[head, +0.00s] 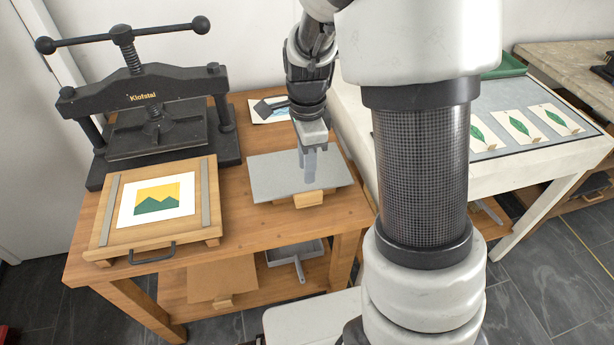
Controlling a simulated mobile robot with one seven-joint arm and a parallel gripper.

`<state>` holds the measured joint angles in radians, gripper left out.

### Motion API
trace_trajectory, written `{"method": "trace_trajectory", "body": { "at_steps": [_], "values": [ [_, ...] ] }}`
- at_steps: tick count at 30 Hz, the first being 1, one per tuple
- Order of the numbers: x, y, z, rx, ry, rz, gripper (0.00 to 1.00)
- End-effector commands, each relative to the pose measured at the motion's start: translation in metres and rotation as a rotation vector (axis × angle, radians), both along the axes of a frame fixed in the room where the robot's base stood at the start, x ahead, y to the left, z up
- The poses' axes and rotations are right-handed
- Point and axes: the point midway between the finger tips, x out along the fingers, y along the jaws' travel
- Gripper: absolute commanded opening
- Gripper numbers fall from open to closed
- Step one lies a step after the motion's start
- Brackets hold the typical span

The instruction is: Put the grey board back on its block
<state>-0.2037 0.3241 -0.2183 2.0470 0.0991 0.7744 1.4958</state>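The grey board (272,176) is a flat rectangular sheet on the wooden table, right of the printing frame. A small light-wood block (308,199) shows at its near edge, right of the middle. Whether the board rests on this block or the block is fixed to its edge, I cannot tell.
A black press (150,115) stands back left. A wooden tray (106,215) with a yellow and green print (157,199) lies in front of it. A print (268,108) lies behind the board. A white table (520,165) with leaf prints stands right. The lower shelf holds a grey dustpan-like tray (296,254).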

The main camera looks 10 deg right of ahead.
Motion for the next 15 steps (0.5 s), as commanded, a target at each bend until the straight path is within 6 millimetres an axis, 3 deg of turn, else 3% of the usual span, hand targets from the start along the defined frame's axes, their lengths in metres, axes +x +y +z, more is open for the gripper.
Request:
{"method": "trace_trajectory", "body": {
  "at_steps": [3, 9, 11, 15],
  "values": [
    [0.0, 0.0, 0.02, 0.0, -0.003, 0.0, 0.28],
    [-0.003, 0.0, 0.04, 0.006, -0.014, 0.031, 0.28],
    [-0.008, 0.0, 0.053, 0.013, -0.036, 0.092, 0.28],
    [-0.036, 0.001, 0.101, 0.018, -0.137, 0.382, 0.28]
  ]
}}
